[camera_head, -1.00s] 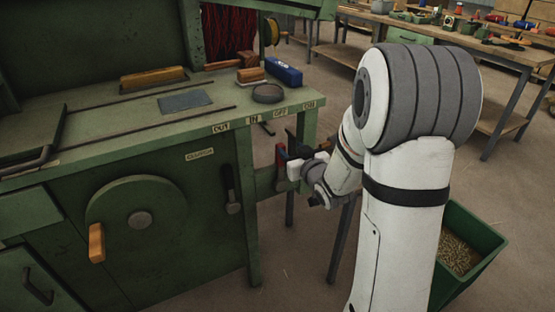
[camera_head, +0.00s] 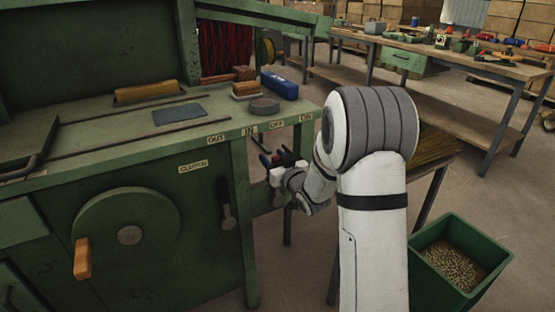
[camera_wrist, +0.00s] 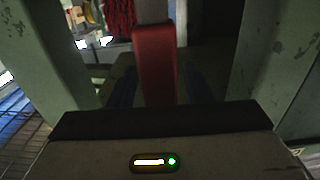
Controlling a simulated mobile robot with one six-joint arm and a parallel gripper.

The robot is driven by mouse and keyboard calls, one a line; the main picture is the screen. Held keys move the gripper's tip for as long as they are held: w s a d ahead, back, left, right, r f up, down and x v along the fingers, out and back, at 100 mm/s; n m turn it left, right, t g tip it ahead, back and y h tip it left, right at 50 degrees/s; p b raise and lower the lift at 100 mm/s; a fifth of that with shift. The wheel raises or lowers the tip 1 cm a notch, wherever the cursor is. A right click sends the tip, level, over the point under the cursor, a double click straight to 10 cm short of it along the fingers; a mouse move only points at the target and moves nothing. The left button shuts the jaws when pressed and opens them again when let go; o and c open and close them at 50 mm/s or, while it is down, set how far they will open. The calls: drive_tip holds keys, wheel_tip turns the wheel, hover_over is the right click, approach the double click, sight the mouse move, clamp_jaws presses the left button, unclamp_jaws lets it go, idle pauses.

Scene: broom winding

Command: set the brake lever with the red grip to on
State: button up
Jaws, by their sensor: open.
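The red grip of the brake lever (camera_wrist: 155,62) stands upright in the middle of the wrist view, between two dark fingers. My gripper (camera_wrist: 157,88) is open around the grip, with a gap on both sides. In the head view my gripper (camera_head: 274,160) is at the machine's right front, just below the bench edge; its fingers and wrist hide most of the lever there. The OFF label (camera_head: 277,125) and ON label (camera_head: 306,118) are on the bench edge above, OFF left of ON. The gripper is roughly below OFF; the lever's exact setting is hard to tell.
A dark clutch lever (camera_head: 227,207) hangs left of my gripper, near the CLUTCH label (camera_head: 193,167). The green machine leg (camera_head: 244,225) stands close by. A handwheel (camera_head: 127,235) is further left. A green bin (camera_head: 462,262) stands on the floor at right.

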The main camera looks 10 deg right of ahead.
drive_tip(key=shift+c, duration=0.2)
clamp_jaws()
idle(0.4)
